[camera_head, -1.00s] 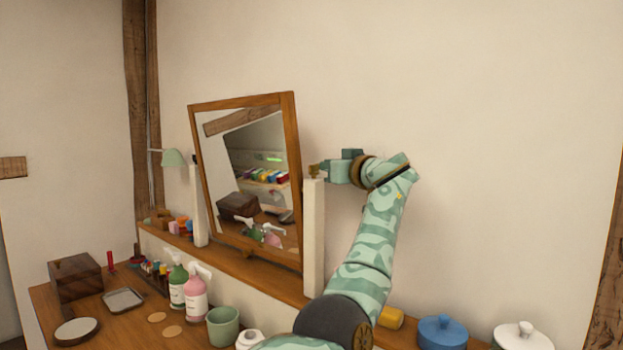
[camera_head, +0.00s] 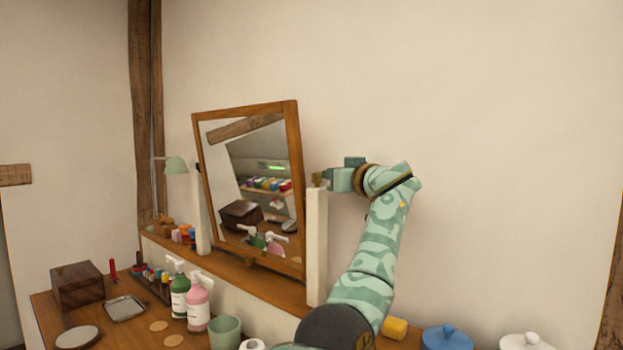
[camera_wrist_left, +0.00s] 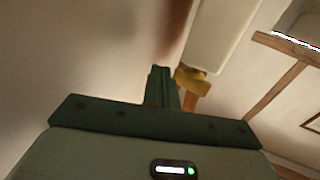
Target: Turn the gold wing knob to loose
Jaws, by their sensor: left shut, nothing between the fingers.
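The gold wing knob (camera_head: 317,179) is at the top of the white right-hand post (camera_head: 316,245) beside the tilted wooden-framed mirror (camera_head: 250,187). In the left wrist view the knob (camera_wrist_left: 192,80) shows as a yellowish wing shape against the post (camera_wrist_left: 222,35). My left gripper (camera_head: 329,177) comes in from the right with its fingers close to the knob. In the left wrist view its fingers (camera_wrist_left: 163,82) are together, just left of the knob, with nothing between them. I cannot tell whether they touch the knob. My right gripper is not in view.
The dresser below holds a dark wooden box (camera_head: 77,285), a metal tray (camera_head: 125,307), green (camera_head: 179,295) and pink (camera_head: 198,305) pump bottles and a green cup (camera_head: 225,332). Lidded jars, one blue (camera_head: 447,338), stand at the lower right. Bare wall lies right of my arm.

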